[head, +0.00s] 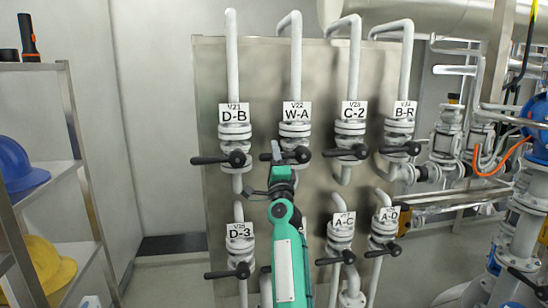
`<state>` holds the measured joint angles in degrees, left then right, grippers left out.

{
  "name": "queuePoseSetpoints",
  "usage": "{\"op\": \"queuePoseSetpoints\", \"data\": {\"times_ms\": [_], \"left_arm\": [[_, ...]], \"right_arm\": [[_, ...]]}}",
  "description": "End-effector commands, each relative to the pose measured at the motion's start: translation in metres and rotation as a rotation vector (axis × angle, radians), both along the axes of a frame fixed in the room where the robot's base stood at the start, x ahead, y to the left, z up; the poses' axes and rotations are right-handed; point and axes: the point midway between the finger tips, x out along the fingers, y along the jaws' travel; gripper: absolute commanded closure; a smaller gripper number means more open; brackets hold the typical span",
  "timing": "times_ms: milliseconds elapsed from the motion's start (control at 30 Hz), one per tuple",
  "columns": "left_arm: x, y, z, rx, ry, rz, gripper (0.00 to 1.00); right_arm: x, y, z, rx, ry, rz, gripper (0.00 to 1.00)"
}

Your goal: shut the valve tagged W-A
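The valve tagged W-A (295,130) is second from the left in the upper row on the metal panel. Its white tag (296,112) also reads V22. Its black lever (301,155) lies roughly level, pointing left from a dark hub. My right gripper (277,152) is at the left part of this lever, with the green arm reaching up from below. The grey fingertips overlap the lever in the picture; I cannot tell whether they touch it or are closed on it. The lever's left end is partly covered. My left gripper is not in view.
Neighbouring valves D-B (234,131) and C-2 (352,130) flank W-A closely, with levers pointing left. B-R (402,130) is farther right. D-3 (240,246), A-C (341,238) and A-D (384,230) sit below. A shelf with helmets (18,165) stands at left.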

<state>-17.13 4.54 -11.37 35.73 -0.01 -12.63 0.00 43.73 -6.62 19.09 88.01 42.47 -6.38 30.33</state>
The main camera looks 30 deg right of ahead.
Motion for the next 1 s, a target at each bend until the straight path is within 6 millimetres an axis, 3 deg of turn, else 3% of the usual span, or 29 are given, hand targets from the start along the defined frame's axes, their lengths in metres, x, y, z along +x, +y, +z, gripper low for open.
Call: {"op": "queuePoseSetpoints", "data": {"times_ms": [367, 1000], "left_arm": [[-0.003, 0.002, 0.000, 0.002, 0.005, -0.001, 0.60], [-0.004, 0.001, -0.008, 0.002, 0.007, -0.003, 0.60]], "right_arm": [[-0.008, 0.002, -0.010, -0.001, 0.005, 0.000, 0.60], [-0.099, 0.030, -0.072, -0.001, 0.002, 0.000, 0.60]]}}
